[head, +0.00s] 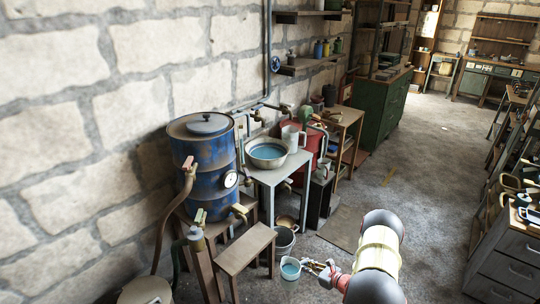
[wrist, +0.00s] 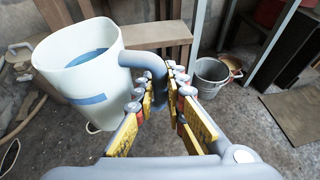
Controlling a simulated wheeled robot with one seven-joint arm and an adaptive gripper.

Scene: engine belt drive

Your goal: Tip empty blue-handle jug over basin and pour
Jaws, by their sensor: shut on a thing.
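The white jug with the blue handle (wrist: 85,75) hangs in my gripper (wrist: 165,85), whose fingers are closed on its handle (wrist: 147,65). The jug looks roughly upright and a flat blue surface like liquid shows inside it. A blue band marks its outer wall. In the head view the jug (head: 290,270) and my gripper (head: 318,267) are low at the bottom, in front of the wooden stool. The basin (head: 267,163) is a pale round bowl with blue liquid, on the grey table. My gripper and the jug are nearer and lower than the basin, not over it.
The wooden stool (head: 246,246) and a metal bucket (head: 284,240) stand between the jug and the table (head: 296,165). The bucket also shows in the wrist view (wrist: 210,76). A blue drum (head: 205,165) is left of the basin; another pale jug (head: 291,136) stands behind it. Floor at right is open.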

